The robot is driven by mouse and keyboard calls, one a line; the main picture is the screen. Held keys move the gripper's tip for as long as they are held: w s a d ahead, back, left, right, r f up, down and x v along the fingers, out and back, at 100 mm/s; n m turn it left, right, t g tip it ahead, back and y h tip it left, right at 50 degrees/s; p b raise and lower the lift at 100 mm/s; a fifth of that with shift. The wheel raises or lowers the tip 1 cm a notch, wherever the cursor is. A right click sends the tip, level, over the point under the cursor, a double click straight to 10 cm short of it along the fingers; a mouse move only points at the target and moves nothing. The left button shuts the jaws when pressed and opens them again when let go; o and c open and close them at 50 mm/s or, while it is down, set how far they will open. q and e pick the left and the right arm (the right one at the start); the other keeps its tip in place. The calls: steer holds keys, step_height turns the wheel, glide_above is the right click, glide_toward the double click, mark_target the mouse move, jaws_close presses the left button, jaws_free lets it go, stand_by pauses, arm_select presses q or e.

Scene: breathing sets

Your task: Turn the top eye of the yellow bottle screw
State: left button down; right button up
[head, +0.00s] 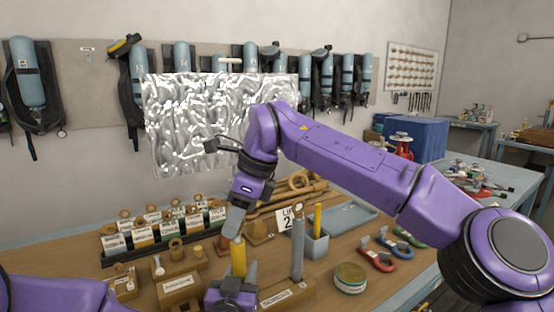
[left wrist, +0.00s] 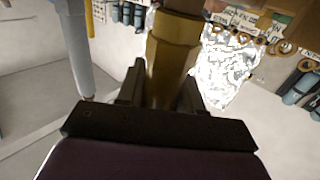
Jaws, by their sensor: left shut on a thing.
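The yellow bottle screw (head: 239,258) stands upright near the front of the wooden bench; its yellow body also fills the upper middle of the left wrist view (left wrist: 170,62). My left gripper (head: 235,282) is shut on its lower body, with dark fingers on both sides of it in the left wrist view (left wrist: 160,92). My right gripper (head: 234,232) points down at the screw's upper end from above. Its fingers hide the top eye, and I cannot tell whether they are closed on it.
A grey upright bottle screw (head: 297,256) stands close on the right. Behind it is a blue-grey holder (head: 314,245) with a yellow rod. Labelled blocks with rings (head: 160,228) fill the left back.

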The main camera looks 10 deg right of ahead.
steer(key=m+t, duration=0.1)
steer(key=m, duration=0.2)
steer(key=m+t, duration=0.1)
steer(key=m, duration=0.1)
steer(key=shift+s+r+m+h, duration=0.1)
steer(key=shift+m+h, duration=0.3)
steer(key=v, duration=1.2)
steer(key=w+d+f+n+y, duration=0.1)
steer(key=w+d+n+y, duration=0.1)
steer(key=w+n, duration=0.4)
steer(key=w+d+f+n+t+y, duration=0.1)
steer(key=w+n, duration=0.5)
steer(key=n, duration=0.8)
steer(key=d+f+y, duration=0.1)
steer(key=d+y, duration=0.1)
steer(key=d, duration=0.1)
steer(key=shift+w+n+t, duration=0.2)
steer(key=shift+n+t, duration=0.1)
steer(key=shift+r, duration=0.15)
